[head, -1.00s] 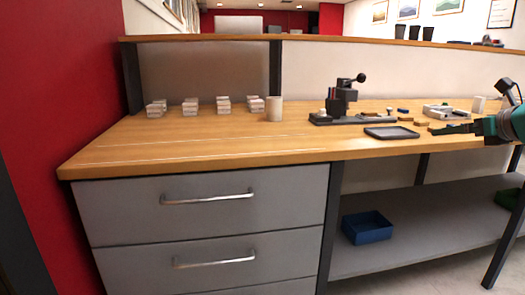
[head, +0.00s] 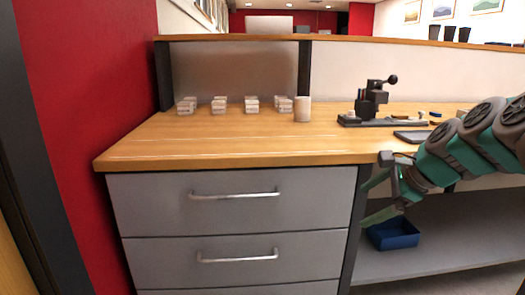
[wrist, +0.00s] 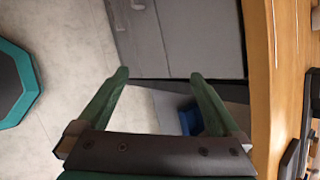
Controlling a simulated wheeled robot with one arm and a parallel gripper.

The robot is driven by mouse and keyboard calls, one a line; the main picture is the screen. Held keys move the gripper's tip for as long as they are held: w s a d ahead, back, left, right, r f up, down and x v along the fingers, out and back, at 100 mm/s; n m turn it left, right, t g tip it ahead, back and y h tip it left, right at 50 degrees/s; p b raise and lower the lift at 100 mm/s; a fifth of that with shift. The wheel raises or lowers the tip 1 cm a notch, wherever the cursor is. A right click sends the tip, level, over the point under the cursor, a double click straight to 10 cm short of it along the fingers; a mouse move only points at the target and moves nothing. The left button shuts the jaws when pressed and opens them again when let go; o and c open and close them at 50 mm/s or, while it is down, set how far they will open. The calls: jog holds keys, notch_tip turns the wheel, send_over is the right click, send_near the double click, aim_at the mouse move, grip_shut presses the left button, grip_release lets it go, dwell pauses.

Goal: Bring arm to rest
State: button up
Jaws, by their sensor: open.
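My arm (head: 450,155), green and dark grey, reaches in from the right edge of the head view, in front of the workbench. My gripper (head: 366,203) hangs below the bench top's front edge, beside the drawers' right side. In the wrist view my gripper (wrist: 159,76) shows two green fingers spread apart with nothing between them. Part of the arm lies outside the head view.
The wooden bench top (head: 230,147) sits over grey drawers (head: 235,205). A blue bin (head: 393,234) stands on the lower shelf (head: 450,235), close behind my gripper. The bench holds white block stacks (head: 250,104), a beige cylinder (head: 302,109) and a dark lever device (head: 370,102).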

jog(key=s+a+f+n+g, duration=0.3)
jog(key=s+a+f+n, duration=0.3)
jog(key=s+a, duration=0.2)
jog(key=s+f+n+g+h, duration=0.2)
jog(key=s+f+n, duration=0.4)
jog(key=s, duration=0.6)
jog(key=s+f+n+g+h, duration=0.2)
jog(key=s+f+n, duration=0.5)
jog(key=s, duration=0.5)
jog(key=shift+s+a+f+n+g+h, duration=0.25)
jog(key=shift+a+f+g, duration=0.2)
jog(key=shift+g, duration=0.25)
